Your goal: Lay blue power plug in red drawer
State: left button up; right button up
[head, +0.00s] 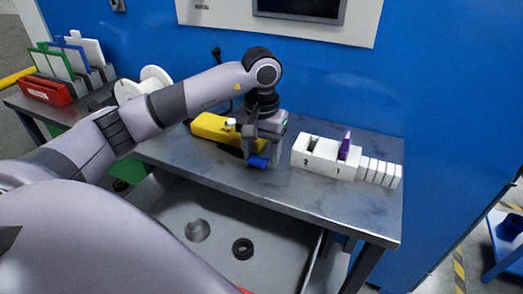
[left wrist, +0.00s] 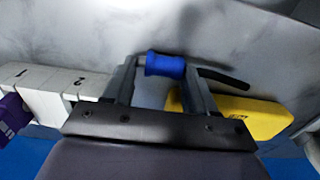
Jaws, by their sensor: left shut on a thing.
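The blue power plug (head: 258,162) is between the fingers of my left gripper (head: 262,150), just above the workbench. In the left wrist view, the blue plug (left wrist: 165,65) sits crosswise between the fingertips of the shut left gripper (left wrist: 163,72). A black cable or prong-like piece extends to its right. An open drawer (head: 180,205) with a grey interior is below the bench top. A sliver of red shows at its front edge, and my arm hides much of its left side. My right gripper is not in view.
The drawer holds a grey cone-like part (head: 197,230) and a black ring (head: 243,248). On the workbench (head: 365,215) are a yellow tool (head: 208,126) beside the gripper and a white numbered holder (head: 318,160) with a purple piece (head: 345,146). The front right bench top is clear.

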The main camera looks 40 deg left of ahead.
aim_at(261, 157)
pick_arm(q)
jog(key=shift+f, duration=0.2)
jog(key=o, duration=1)
jog(key=shift+o, duration=0.2)
jog(key=shift+r, duration=0.15)
notch_tip(261, 157, up, 12)
jog(key=p, duration=0.1)
jog(key=shift+r, duration=0.1)
